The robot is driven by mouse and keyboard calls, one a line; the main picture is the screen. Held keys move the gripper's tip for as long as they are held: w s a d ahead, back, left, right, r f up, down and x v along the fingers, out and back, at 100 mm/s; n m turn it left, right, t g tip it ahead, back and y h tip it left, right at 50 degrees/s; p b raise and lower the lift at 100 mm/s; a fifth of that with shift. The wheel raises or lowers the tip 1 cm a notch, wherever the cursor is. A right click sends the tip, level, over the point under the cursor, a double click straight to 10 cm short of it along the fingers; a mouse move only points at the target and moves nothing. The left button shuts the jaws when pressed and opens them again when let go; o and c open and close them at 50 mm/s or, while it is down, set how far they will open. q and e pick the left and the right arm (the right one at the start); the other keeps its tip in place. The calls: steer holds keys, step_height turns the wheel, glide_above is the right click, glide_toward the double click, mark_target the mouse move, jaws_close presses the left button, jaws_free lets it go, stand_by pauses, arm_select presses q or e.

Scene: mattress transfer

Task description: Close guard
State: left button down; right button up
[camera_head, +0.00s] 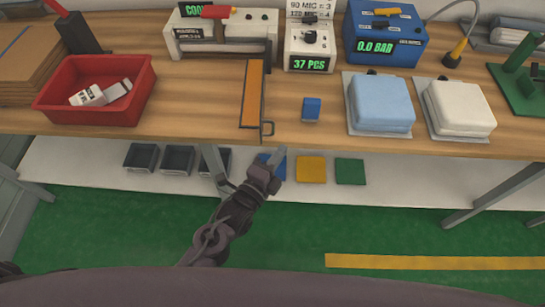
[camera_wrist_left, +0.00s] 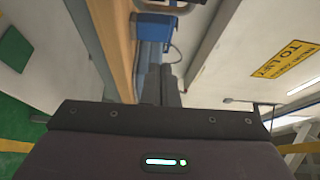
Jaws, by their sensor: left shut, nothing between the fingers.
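An orange panel in a dark frame (camera_head: 253,93), which looks like the guard, reaches from the sealer-like machine (camera_head: 222,46) to the bench's front edge. I cannot tell from this view how far the panel is open. My left gripper (camera_head: 275,174) is shut and empty, below and in front of the bench edge, apart from the loop. In the left wrist view the shut fingers (camera_wrist_left: 161,84) point towards the bench edge, and a thin dark loop (camera_wrist_left: 174,53) shows just beyond them. My right gripper is not in view.
On the bench (camera_head: 190,116) stand a red bin (camera_head: 60,102), a small blue block (camera_head: 312,108), and blue (camera_head: 381,101) and white (camera_head: 460,106) cushions. A lower shelf (camera_head: 80,168) holds dark bins (camera_head: 178,160) and coloured squares. A yellow strip (camera_head: 430,262) marks the green floor.

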arm_select(q)
steer(key=w+p, duration=0.1)
steer(key=w, duration=0.2)
steer(key=w+a+p, duration=0.1)
steer(key=w, duration=0.2)
steer(key=shift+a, duration=0.1)
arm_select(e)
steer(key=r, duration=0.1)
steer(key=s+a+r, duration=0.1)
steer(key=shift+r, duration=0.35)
arm_select(q)
steer(key=shift+a, duration=0.15)
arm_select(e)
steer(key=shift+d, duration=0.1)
